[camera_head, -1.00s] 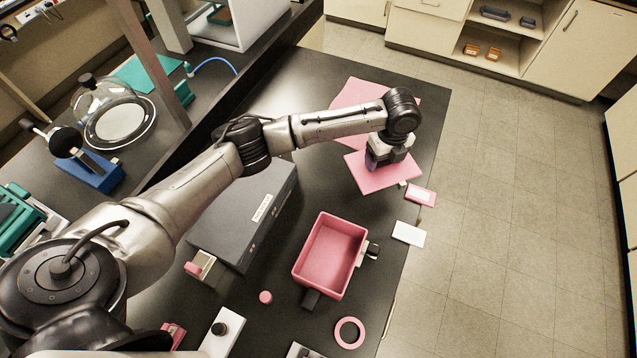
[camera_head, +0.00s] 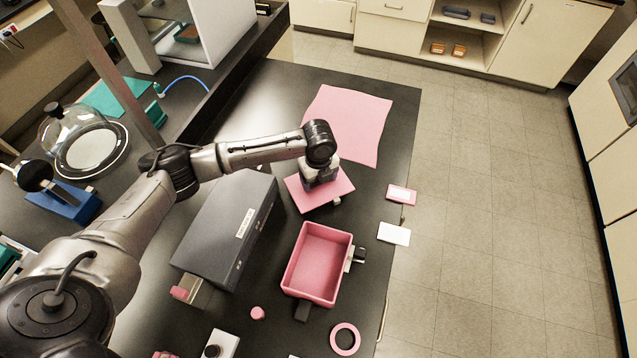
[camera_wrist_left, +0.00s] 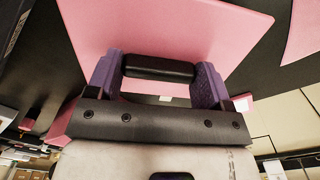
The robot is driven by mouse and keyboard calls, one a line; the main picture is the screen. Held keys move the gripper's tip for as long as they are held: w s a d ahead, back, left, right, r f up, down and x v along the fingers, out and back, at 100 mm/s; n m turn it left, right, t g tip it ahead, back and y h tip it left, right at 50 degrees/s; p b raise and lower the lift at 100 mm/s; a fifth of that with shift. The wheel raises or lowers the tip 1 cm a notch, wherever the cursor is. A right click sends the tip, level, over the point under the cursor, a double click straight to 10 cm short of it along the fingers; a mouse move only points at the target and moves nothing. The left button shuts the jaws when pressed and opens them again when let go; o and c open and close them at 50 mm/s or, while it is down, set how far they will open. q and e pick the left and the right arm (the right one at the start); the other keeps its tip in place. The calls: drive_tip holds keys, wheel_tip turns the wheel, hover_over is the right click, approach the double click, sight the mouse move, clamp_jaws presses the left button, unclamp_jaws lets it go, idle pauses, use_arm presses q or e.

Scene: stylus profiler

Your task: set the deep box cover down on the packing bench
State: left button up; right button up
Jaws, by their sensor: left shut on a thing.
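The deep box cover is a flat pink square plate (camera_head: 304,199) with a black bar handle (camera_wrist_left: 158,68). My left gripper (camera_head: 320,183) is over the plate with its purple fingers at the two ends of the handle, shut on it. The plate also fills the top of the left wrist view (camera_wrist_left: 165,28). It is over the packing bench (camera_head: 372,185), between the pink mat and the open pink box (camera_head: 318,265). Whether it touches the bench cannot be told. My right gripper is not in view.
A pink mat (camera_head: 345,120) lies on the bench behind the cover. A grey case (camera_head: 225,232) is to the left. A pink-edged card (camera_head: 402,194) and a white card (camera_head: 394,234) are at the right edge. A pink ring (camera_head: 345,340) lies in front.

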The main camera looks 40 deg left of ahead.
sight(318, 185)
use_arm(q)
drive_tip(key=shift+f, duration=1.35)
drive_tip(key=shift+f, duration=0.15)
drive_tip(key=o, duration=1.3)
wheel_tip(318, 185, up, 12)
drive_tip(key=shift+r+p, duration=0.15)
drive_tip(key=shift+p, duration=0.25)
